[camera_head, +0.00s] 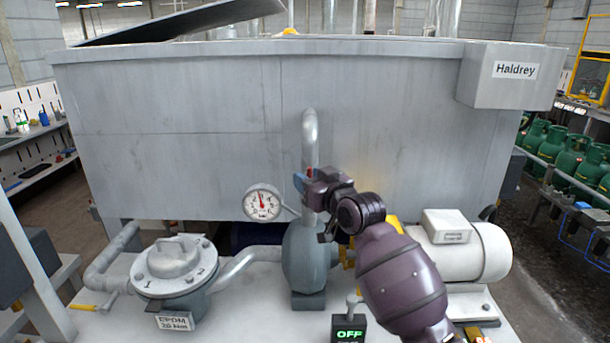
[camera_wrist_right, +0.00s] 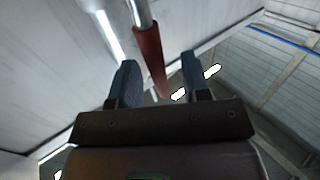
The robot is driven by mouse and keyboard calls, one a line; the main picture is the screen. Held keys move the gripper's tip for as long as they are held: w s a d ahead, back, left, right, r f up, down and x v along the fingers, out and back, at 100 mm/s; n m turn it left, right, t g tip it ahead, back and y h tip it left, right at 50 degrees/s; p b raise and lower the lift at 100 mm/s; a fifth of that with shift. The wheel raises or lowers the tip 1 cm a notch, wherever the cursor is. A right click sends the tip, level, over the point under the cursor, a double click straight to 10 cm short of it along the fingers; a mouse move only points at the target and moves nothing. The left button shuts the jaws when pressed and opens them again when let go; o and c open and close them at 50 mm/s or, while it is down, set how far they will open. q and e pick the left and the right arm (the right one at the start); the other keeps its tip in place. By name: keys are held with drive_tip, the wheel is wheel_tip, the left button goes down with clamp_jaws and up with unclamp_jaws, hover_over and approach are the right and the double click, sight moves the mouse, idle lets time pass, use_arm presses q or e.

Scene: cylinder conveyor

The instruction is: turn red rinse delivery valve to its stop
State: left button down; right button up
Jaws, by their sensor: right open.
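The red valve handle (camera_wrist_right: 150,60) is a sleeve on a metal rod in the right wrist view. It reaches down between the two blue-grey fingers of my right gripper (camera_wrist_right: 160,80), closer to the left finger. The fingers are apart, with a visible gap on the right; I cannot tell whether the left one touches. In the head view my right gripper (camera_head: 303,180) is at the vertical grey pipe (camera_head: 311,135) in front of the tank. Only a small red bit (camera_head: 310,172) shows there; the valve body is hidden behind the gripper. My left gripper is not in view.
A pressure gauge (camera_head: 263,204) sits just left of the pipe. Below are the pump (camera_head: 305,255), a filter housing (camera_head: 172,265), a motor (camera_head: 465,250) and a switch box reading OFF (camera_head: 349,329). The grey tank (camera_head: 200,110) stands behind. Green cylinders (camera_head: 570,155) stand at the right.

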drive_tip(key=shift+x, duration=1.1)
clamp_jaws()
